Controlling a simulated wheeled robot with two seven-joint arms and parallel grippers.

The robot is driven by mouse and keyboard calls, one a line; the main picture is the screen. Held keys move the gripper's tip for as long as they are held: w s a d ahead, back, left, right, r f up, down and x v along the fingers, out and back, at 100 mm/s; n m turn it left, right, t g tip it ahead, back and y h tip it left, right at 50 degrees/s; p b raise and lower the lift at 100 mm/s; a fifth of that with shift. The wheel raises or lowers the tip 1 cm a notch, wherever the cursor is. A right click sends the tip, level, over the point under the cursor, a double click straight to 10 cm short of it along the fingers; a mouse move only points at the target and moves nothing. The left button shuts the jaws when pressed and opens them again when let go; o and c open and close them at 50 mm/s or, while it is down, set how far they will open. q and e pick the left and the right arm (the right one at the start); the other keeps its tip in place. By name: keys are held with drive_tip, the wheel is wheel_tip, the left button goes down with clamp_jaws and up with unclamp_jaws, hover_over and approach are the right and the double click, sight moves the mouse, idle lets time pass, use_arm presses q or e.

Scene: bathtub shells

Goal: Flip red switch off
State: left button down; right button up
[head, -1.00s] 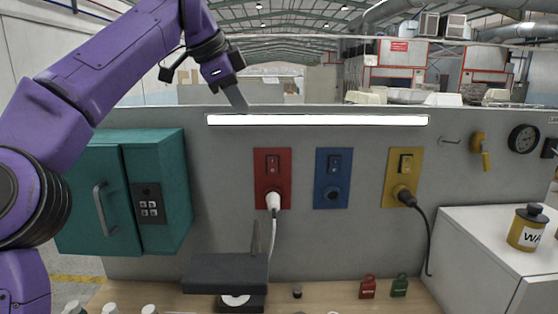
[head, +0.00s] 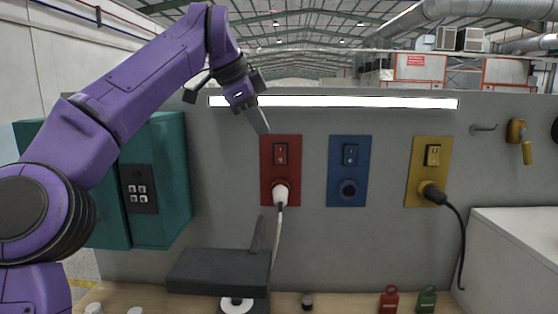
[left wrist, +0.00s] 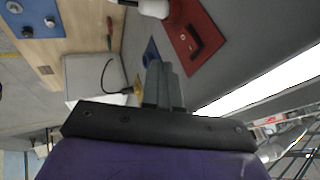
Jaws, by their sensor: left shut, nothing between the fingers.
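The red switch (head: 281,154) is a small rocker on a red wall plate (head: 267,186), with a white plug in the socket below it. In the left wrist view the red plate (left wrist: 181,22) and its dark rocker (left wrist: 193,40) lie above and right of the fingertips. My left gripper (head: 262,127) is shut and empty. In the head view its fingers point down beside the upper left corner of the red plate, apparently in front of the wall. In the left wrist view the fingers (left wrist: 162,72) are together, apart from the rocker. My right gripper is not in view.
A blue plate (head: 348,190) and a yellow plate (head: 417,185) are to the right. A bright light bar (head: 340,102) runs above. A teal cabinet (head: 168,195) is left; a dark grey device (head: 218,268) stands below on the wooden bench (head: 345,305).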

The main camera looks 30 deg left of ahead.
sight(280, 154)
use_arm(q)
drive_tip(key=w+f+p, duration=0.1)
drive_tip(key=w+f, duration=0.1)
drive_tip(key=w, duration=0.1)
drive_tip(key=w+f+p, duration=0.1)
drive_tip(key=w+f, duration=0.2)
drive_tip(key=w+f+p, duration=0.1)
drive_tip(key=w+f, duration=0.1)
drive_tip(key=f, duration=0.1)
drive_tip(key=shift+w+a+f, duration=0.25)
drive_tip(key=shift+w, duration=0.15)
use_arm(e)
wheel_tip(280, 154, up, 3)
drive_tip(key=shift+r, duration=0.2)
use_arm(q)
drive_tip(key=shift+d, duration=0.1)
